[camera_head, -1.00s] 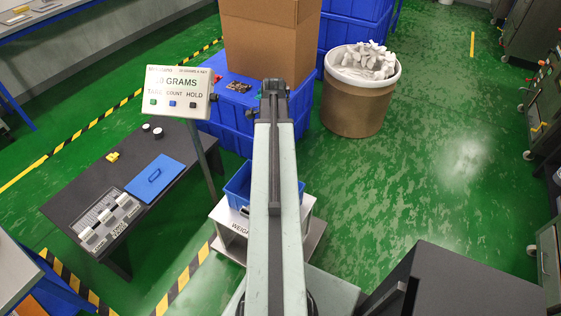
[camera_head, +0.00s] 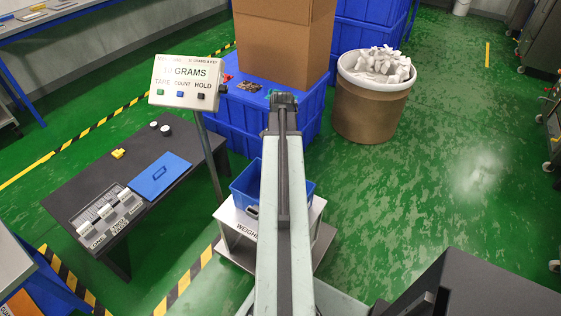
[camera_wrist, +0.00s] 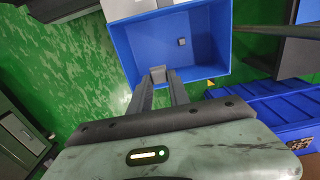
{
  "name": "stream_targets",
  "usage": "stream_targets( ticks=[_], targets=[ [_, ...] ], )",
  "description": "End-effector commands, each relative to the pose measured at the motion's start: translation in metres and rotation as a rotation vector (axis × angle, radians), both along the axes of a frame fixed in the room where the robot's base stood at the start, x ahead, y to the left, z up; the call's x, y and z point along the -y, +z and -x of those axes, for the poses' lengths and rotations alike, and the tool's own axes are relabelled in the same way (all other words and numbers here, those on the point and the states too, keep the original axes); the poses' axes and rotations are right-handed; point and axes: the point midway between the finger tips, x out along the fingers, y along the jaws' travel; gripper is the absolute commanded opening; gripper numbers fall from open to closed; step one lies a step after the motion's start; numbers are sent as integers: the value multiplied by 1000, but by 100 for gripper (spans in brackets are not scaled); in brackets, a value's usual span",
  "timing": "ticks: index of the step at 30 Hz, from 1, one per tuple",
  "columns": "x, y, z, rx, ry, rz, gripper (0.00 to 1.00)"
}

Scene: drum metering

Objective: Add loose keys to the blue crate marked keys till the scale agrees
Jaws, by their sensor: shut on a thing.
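The open blue crate (camera_head: 246,183) stands on the weighing stand (camera_head: 232,218), partly hidden by my arm. In the wrist view the crate (camera_wrist: 125,47) fills the upper middle, with one small grey piece (camera_wrist: 182,41) on its floor. My gripper (camera_wrist: 158,80) is shut on a small grey block, which looks like a key (camera_wrist: 158,73), in front of the crate's near side in the picture. I cannot tell its height above the rim. The scale display (camera_head: 188,82) reads a number of grams; its first digit is unclear.
A white-rimmed drum (camera_head: 372,110) heaped with white pieces stands at the back. Blue totes (camera_head: 245,122) carry a cardboard box (camera_head: 285,40) and small dark items. A dark bench (camera_head: 90,205) with a blue lid (camera_head: 160,176) is at left. Green floor is open at right.

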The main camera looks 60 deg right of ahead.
Motion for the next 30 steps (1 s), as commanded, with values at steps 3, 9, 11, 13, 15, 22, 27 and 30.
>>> stream_targets(
  ticks=[3,9,11,13,15,22,27,30],
  targets=[
    [0,-17,0,0,-1,0,0],
    [0,-57,0,0,-2,0,0],
    [0,-70,0,0,-2,0,0],
    [0,-83,-1,0,-2,0,0],
    [0,-93,-1,0,-2,0,0],
    [0,-98,-1,0,-1,0,0],
    [-1,-97,-1,0,-1,0,0],
    [-1,-97,-1,0,-1,0,0]
  ],
)
